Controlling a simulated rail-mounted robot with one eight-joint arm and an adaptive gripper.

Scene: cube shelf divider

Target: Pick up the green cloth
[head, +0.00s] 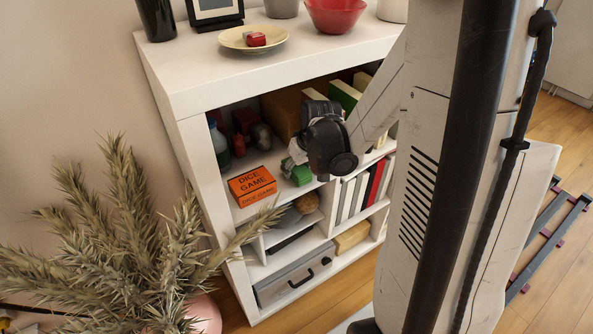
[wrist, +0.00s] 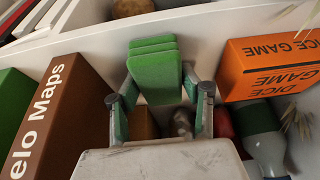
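The green cloth (wrist: 155,76) is a folded, layered block on the middle shelf, near its front edge. In the head view the cloth (head: 301,174) shows beside the orange dice game box, partly hidden by my gripper. My gripper (wrist: 161,82) reaches into the shelf, with one finger on each side of the cloth. The fingers are spread about as wide as the cloth; firm contact on both sides does not show. In the head view my gripper (head: 313,152) is dark and its fingertips are hard to make out.
The orange dice game box (head: 252,186) stands close beside the cloth. A brown book (wrist: 62,118) is on the other side in the wrist view. A bottle (wrist: 268,150) stands behind the box. The white shelf top (head: 205,72) is above my gripper; a dry plant (head: 150,250) is in front.

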